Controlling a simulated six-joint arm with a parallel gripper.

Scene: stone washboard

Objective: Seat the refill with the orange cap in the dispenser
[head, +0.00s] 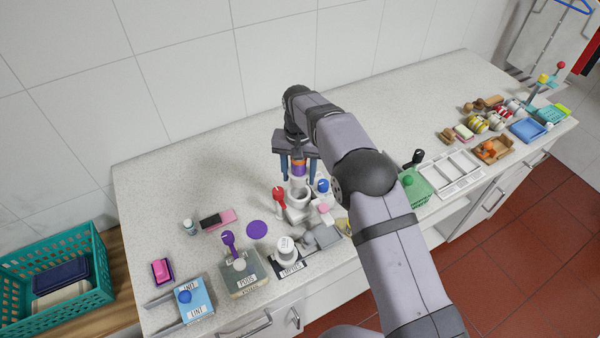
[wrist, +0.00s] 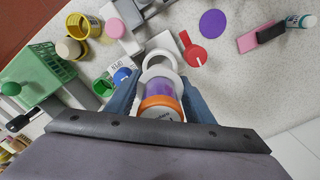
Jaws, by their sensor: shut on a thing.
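The refill has an orange cap (wrist: 160,103), a purple body and a pale lower end; it also shows in the head view (head: 299,169). My gripper (head: 298,173) is shut on it, with one blue finger on each side, and holds it roughly upright, cap up. In the wrist view my gripper (wrist: 160,95) partly hides the refill's sides. The white dispenser (head: 299,197) has a round, open ring, seen also in the wrist view (wrist: 182,66). The refill's lower end is over the ring; I cannot tell whether it has entered it.
A red lever (head: 279,195) and a blue knob (head: 322,185) stand close beside the dispenser. A purple disc (head: 257,229) lies on the counter. The counter behind is clear.

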